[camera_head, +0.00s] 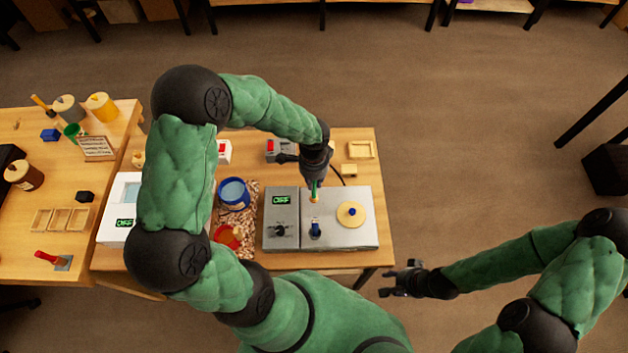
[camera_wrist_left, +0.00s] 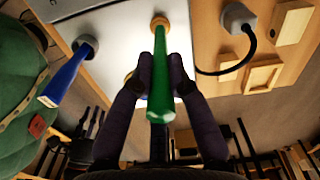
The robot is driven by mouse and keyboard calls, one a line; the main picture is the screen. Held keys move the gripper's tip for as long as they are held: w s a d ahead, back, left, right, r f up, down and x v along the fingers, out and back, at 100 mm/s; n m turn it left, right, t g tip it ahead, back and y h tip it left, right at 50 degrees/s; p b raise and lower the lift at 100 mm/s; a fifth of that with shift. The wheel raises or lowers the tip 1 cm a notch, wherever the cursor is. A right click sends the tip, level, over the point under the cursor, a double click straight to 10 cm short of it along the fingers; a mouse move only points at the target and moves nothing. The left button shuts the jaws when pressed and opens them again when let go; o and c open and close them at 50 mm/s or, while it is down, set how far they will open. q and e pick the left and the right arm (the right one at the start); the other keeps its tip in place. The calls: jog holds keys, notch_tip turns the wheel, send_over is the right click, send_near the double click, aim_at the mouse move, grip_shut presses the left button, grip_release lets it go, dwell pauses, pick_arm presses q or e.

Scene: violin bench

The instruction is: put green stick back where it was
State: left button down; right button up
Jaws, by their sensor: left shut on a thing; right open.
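The green stick (camera_head: 313,187) is held in my left gripper (camera_head: 314,176), over the top of the grey machine (camera_head: 343,235). In the left wrist view the green stick (camera_wrist_left: 160,82) runs between the two fingers of my left gripper (camera_wrist_left: 160,68), which are shut on it. A round tan piece (camera_wrist_left: 160,21) lies at its far end; I cannot tell whether the stick touches the machine there. A blue stick (camera_head: 315,229) stands on the machine nearer to me and shows at left in the wrist view (camera_wrist_left: 68,76). My right gripper (camera_head: 402,280) is open and empty, right of the bench.
A round tan disc (camera_head: 351,214) sits on the machine's right side. A blue pot (camera_head: 234,194) stands to its left. Small wooden trays (camera_head: 361,149) and a black cable lie behind it. A second table (camera_head: 20,220) at left holds jars and blocks.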

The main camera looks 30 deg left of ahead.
pick_arm(q)
jog(key=shift+r, duration=0.1)
jog(key=c, duration=1.2)
grip_release()
jog(key=shift+f, duration=0.2)
notch_tip(320, 180, up, 12)
jog(key=shift+r+p, duration=0.2)
jog(key=shift+p, duration=0.75)
